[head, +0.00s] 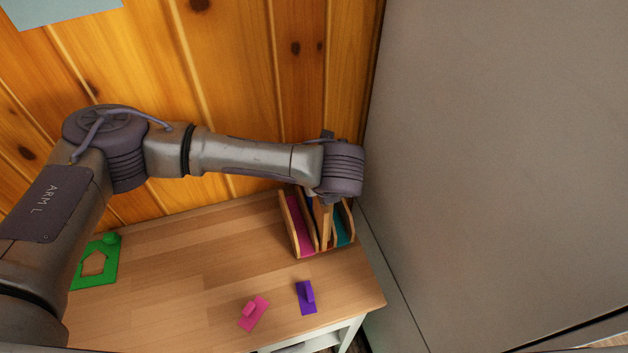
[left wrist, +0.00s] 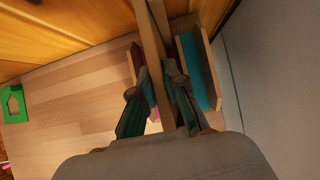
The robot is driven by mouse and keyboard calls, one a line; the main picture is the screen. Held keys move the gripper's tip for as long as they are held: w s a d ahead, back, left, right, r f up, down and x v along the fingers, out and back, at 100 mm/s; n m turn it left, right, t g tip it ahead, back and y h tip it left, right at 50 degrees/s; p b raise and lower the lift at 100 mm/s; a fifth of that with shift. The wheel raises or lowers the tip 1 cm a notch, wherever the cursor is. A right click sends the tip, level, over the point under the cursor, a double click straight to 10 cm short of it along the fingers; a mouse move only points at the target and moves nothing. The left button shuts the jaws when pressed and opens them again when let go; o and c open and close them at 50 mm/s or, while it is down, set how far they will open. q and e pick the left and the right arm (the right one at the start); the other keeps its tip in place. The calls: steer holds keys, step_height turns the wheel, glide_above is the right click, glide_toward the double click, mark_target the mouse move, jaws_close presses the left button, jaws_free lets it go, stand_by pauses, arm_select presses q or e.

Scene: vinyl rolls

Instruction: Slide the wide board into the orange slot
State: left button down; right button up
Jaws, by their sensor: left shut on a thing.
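My left gripper (head: 322,200) is over the rack at the right end of the table. In the left wrist view its fingers (left wrist: 158,80) are shut on a wooden board (left wrist: 150,28) that runs on edge between them. In the head view part of this board (head: 324,228) shows below the gripper, in line with the middle of the wooden rack (head: 292,222), between a magenta slot (head: 300,224) and a teal slot (head: 341,228). No orange slot face is visible; the gripper and board cover the middle. I cannot tell how deep the board sits. My right gripper is not in view.
A pink piece (head: 253,314) and a purple piece (head: 306,297) with handles lie in front of the rack. A green house-cutout frame (head: 104,262) is at the table's left. A large grey panel (head: 480,150) stands close right of the rack. The middle of the table is clear.

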arm_select(q)
steer(key=shift+f, duration=0.7)
steer(key=c, duration=1.1)
jaws_free()
steer(key=shift+c, duration=0.2)
steer(key=p+v, duration=0.2)
steer(key=shift+r, duration=0.3)
steer(key=p+v, duration=0.5)
steer(key=shift+s+d+r+p, duration=0.1)
steer(key=shift+s+r+p, duration=0.1)
steer(key=shift+s+p, duration=0.1)
steer(key=shift+f, duration=0.1)
